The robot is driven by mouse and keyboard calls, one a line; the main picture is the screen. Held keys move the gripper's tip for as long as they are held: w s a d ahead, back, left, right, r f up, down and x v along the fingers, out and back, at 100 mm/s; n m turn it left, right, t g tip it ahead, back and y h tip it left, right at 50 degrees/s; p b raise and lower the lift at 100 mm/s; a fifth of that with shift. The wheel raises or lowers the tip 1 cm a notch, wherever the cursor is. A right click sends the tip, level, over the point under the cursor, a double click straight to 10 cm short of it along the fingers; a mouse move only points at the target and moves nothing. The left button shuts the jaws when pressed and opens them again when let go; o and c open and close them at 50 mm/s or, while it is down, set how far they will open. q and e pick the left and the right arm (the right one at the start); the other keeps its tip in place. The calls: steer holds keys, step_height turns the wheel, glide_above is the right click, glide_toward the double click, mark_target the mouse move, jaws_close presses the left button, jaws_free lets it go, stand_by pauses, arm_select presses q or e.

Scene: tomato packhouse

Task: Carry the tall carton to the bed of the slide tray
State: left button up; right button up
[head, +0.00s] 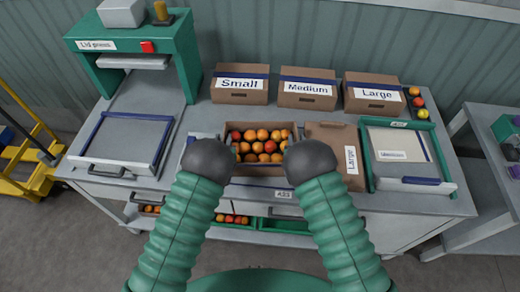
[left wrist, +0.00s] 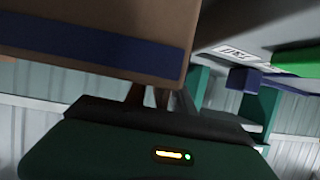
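An open brown carton (head: 265,169) full of red and orange tomatoes stands at the table's front middle, between my two arms. I cannot tell for sure whether it is the tall carton. A grey tray with blue sides and a front handle (head: 125,140), seemingly the slide tray, lies empty at the left, before the lid press. My left gripper is hidden behind its dark round arm end in the head view. In the left wrist view, brown cardboard with a blue band (left wrist: 100,35) covers the left gripper's fingertips (left wrist: 150,93). My right gripper's fingers are hidden behind its arm end.
The green lid press (head: 135,47) stands at the back left. Cartons marked Small (head: 240,84), Medium (head: 307,88) and Large (head: 372,94) line the back. A brown piece marked Large (head: 335,135) and a green-sided tray (head: 368,165) lie to the right.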

arm_select(q)
jaws_close()
arm_select(e)
steer(key=shift+d, duration=0.1)
jaws_close()
arm_select(q)
steer(key=shift+d, duration=0.1)
stand_by(0.8)
